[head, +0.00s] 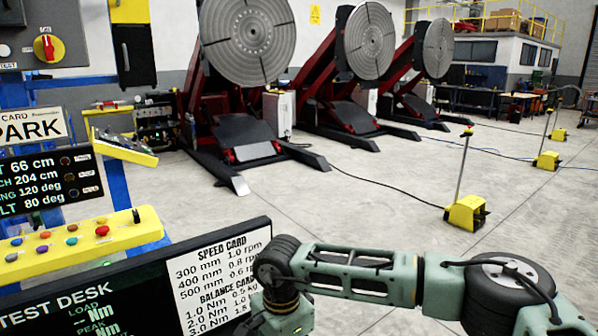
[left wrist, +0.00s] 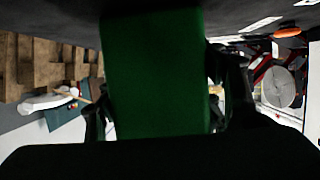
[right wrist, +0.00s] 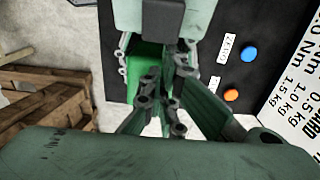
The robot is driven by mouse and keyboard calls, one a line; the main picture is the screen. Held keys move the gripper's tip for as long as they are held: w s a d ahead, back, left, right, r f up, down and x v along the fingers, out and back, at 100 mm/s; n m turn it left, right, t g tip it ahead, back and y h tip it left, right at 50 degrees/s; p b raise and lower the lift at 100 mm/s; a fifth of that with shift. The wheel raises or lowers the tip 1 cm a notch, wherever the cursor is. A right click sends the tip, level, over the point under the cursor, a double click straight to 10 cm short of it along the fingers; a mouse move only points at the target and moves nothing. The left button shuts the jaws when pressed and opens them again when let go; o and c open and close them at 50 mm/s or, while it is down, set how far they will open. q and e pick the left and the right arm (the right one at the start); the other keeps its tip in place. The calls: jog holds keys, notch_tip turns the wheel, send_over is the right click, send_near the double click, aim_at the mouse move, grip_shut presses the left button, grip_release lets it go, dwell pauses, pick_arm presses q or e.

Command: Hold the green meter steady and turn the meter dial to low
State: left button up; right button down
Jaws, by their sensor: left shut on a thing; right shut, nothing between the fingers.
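The green meter (left wrist: 152,75) fills the middle of the left wrist view as a dark green block. My left gripper (left wrist: 165,105) has a finger on each side of it and is shut on it. In the right wrist view a bright green part (right wrist: 148,58), apparently the same meter, shows behind my right gripper (right wrist: 163,98). The right fingers are together and empty, just in front of the green part; I cannot tell whether they touch it. The meter dial is not visible, nor is its setting. In the head view my right arm reaches in along the bottom; its fingers are out of frame.
The dark test desk panel (head: 130,290) carries a white speed card (head: 222,265). A blue button (right wrist: 249,54) and an orange button (right wrist: 231,95) are close to the right gripper. A wooden pallet (right wrist: 45,95) lies below. A yellow button console (head: 80,245) stands at left.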

jog(key=shift+w+a+r, duration=0.1)
jog(key=shift+w+r, duration=0.05)
jog(key=shift+w, duration=0.4)
jog(key=shift+s+a, duration=0.1)
jog(key=shift+a, duration=0.3)
notch_tip(320, 180, up, 6)
dwell(0.6)
jog(key=shift+s, duration=0.1)
